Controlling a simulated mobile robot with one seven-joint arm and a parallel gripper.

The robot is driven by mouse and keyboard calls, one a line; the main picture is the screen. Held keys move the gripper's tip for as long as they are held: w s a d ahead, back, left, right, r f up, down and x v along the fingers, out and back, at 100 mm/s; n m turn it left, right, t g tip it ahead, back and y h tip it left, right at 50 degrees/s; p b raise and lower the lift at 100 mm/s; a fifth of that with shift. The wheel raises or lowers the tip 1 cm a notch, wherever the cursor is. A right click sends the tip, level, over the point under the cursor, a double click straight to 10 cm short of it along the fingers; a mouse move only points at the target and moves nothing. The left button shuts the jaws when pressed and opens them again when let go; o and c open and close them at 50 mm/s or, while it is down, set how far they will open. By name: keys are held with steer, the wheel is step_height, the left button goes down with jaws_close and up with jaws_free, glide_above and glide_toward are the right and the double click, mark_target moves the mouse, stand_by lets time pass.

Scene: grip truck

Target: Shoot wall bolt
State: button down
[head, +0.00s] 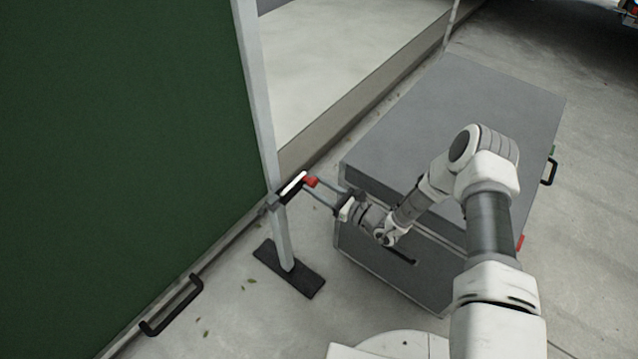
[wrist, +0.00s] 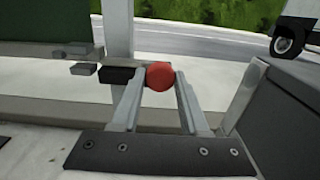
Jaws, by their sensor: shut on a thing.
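The wall bolt is a small metal bar with a black part (head: 289,194), set where the green wall panel (head: 120,130) meets a pale upright post (head: 262,110). Its red knob (head: 311,181) faces my gripper (head: 316,187). In the wrist view the red knob (wrist: 160,76) is between the tips of my two fingers, which are shut on it. A grey bar (wrist: 78,51) and a black block (wrist: 116,74) lie left of the knob, across the post (wrist: 118,25). Whether the bar enters a keeper cannot be told.
A large grey case (head: 450,120) stands right of the post, under my arm. The post stands on a dark base plate (head: 289,269). A black handle (head: 172,306) is low on the green panel. Bare concrete shows between panel and case.

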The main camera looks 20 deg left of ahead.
mark_target(292, 189)
steer(key=s, duration=0.1)
steer(key=s+a, duration=0.1)
steer(key=s, duration=0.1)
steer(key=s+p, duration=0.1)
steer(key=shift+s+a, duration=0.25)
steer(key=shift+a, duration=0.1)
steer(key=shift+c, duration=2.2)
jaws_free()
steer(key=shift+s+d, duration=0.1)
steer(key=shift+d, duration=0.4)
steer(key=p+v, duration=0.3)
steer(key=v, duration=1.3)
steer(key=shift+d, duration=0.2)
